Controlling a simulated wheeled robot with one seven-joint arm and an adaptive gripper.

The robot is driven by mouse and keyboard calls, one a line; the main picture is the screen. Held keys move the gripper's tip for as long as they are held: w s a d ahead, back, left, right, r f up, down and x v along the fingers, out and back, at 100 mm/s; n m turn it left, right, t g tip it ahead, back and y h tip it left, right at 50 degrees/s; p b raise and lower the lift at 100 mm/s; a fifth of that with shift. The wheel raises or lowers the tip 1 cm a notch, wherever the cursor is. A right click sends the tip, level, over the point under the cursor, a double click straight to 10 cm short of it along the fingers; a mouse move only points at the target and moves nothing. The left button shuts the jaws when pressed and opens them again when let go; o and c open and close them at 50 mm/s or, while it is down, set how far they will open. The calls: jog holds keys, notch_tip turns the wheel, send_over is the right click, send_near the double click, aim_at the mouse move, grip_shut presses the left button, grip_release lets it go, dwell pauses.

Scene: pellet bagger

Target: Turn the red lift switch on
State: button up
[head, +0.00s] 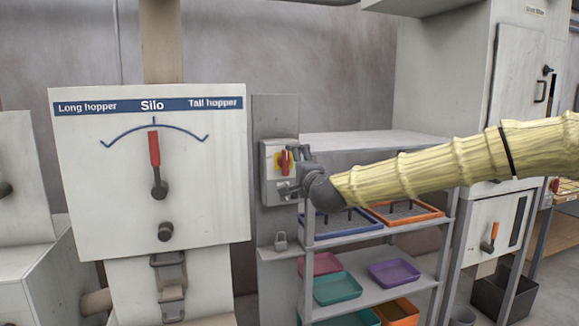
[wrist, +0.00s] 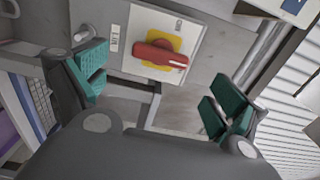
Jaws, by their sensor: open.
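The red lift switch (head: 284,162) is a red rotary handle on a yellow plate, on a pale box (head: 268,190) fixed to a grey post. In the wrist view the red handle (wrist: 160,56) lies across the yellow plate (wrist: 163,42), slightly tilted. My gripper (head: 292,172) is right at the box in the head view and partly covers it. In the wrist view my gripper (wrist: 160,90) is open, with its teal-padded fingers apart. The handle shows ahead between and beyond the fingers, and nothing is held. Whether any finger touches the box I cannot tell.
A silo panel (head: 90,180) with a red-tipped lever (head: 155,160) stands left. A shelf rack (head: 375,140) with coloured trays stands just right, beneath my arm. A tall cabinet (head: 445,80) is behind at right. A padlock-like fitting (head: 281,240) sits below the box.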

jog(key=shift+v, duration=2.35)
